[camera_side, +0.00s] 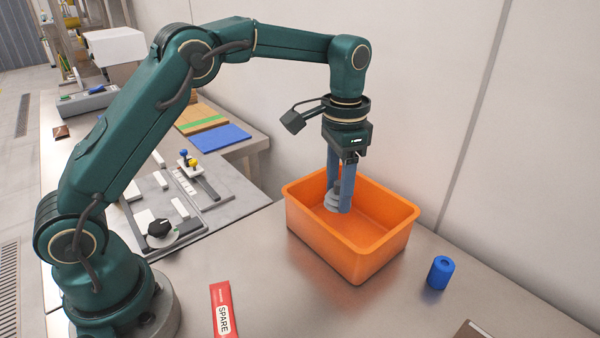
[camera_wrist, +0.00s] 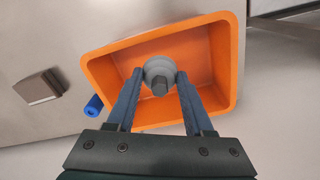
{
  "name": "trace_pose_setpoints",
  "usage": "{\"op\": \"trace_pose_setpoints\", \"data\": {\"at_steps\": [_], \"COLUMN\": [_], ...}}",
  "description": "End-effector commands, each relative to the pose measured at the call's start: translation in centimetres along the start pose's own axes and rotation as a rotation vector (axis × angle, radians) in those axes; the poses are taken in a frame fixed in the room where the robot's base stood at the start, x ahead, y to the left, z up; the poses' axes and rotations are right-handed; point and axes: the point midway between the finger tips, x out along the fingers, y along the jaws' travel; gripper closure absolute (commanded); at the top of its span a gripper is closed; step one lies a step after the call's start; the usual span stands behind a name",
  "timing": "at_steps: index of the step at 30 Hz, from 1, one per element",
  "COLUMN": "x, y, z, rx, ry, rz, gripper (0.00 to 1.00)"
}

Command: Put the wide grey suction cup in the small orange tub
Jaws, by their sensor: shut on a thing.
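The grey suction cup (camera_side: 331,202) is between the blue-grey fingers of my gripper (camera_side: 341,208), which is shut on it. In the wrist view the suction cup (camera_wrist: 160,76) shows as a wide round grey disc with a darker stub, and the fingertips (camera_wrist: 160,77) press it from both sides. The orange tub (camera_side: 345,248) stands on the metal table. My fingers reach down inside its walls, with the cup below rim level. In the wrist view the tub (camera_wrist: 227,60) surrounds the cup. I cannot tell whether the cup touches the tub's floor.
A blue cylinder (camera_side: 440,273) stands right of the tub. A red SPARE label (camera_side: 222,310) lies at the front. A dark block (camera_wrist: 40,87) shows in the wrist view. A grey tray with parts (camera_side: 180,205) lies left. A wall stands behind.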

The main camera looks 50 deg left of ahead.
Motion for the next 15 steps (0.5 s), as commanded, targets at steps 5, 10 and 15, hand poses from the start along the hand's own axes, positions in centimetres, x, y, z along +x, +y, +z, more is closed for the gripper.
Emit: {"op": "trace_pose_setpoints", "data": {"at_steps": [5, 10, 15], "x": [3.4, 5.1, 7.4], "y": [0.0, 0.0, 0.1], "z": [0.2, 0.1, 0.2], "rx": [-0.002, -0.002, -0.002], "ry": [-0.007, -0.003, -0.005], "rz": [0.002, 0.001, 0.002], "gripper": [1.0, 1.0, 1.0]}}
